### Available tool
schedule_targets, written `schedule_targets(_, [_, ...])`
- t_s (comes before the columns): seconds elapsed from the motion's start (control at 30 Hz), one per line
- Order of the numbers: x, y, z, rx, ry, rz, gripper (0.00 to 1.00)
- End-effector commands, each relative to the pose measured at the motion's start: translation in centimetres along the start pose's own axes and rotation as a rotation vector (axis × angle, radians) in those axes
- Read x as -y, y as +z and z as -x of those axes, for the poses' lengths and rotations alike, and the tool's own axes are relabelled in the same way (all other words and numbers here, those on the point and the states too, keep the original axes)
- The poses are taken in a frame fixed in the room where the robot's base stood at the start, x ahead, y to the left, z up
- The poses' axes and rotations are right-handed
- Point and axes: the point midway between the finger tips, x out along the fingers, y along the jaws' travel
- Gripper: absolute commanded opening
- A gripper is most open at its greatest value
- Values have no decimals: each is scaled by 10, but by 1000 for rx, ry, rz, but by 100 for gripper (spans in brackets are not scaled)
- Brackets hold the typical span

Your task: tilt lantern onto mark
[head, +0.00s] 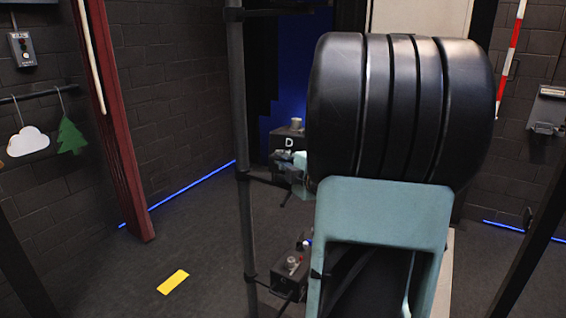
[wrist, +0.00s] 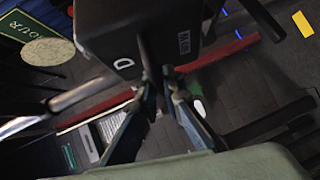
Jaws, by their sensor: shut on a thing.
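The lantern is a black box marked with a white D (head: 281,134), seen past my arm in the head view. In the wrist view the lantern (wrist: 120,28) fills the top middle, with its D and a second small label facing me. My gripper (wrist: 160,76) is shut on a thin dark part at the lantern's near side; the fingers partly hide this part. A yellow strip (head: 172,282) lies flat on the floor at the lower left of the head view. I cannot tell whether it is the mark. A pale round patch (wrist: 54,52) shows left of the lantern in the wrist view.
A dark upright pole (head: 241,150) stands left of my arm. A dark red post (head: 112,130) stands at the left wall.

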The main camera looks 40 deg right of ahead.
Motion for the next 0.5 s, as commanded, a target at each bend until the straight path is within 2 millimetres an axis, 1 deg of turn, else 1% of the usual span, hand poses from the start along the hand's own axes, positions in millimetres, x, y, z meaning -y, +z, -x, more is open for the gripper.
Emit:
schedule_targets(0.03, [-3,0,0,-1,5,1,11])
schedule_targets(0.17, [-2,0,0,-1,4,1,25])
schedule_targets(0.4, [-1,0,0,0,2,0,25])
schedule_targets(0.5, [-1,0,4,0,2,1,25])
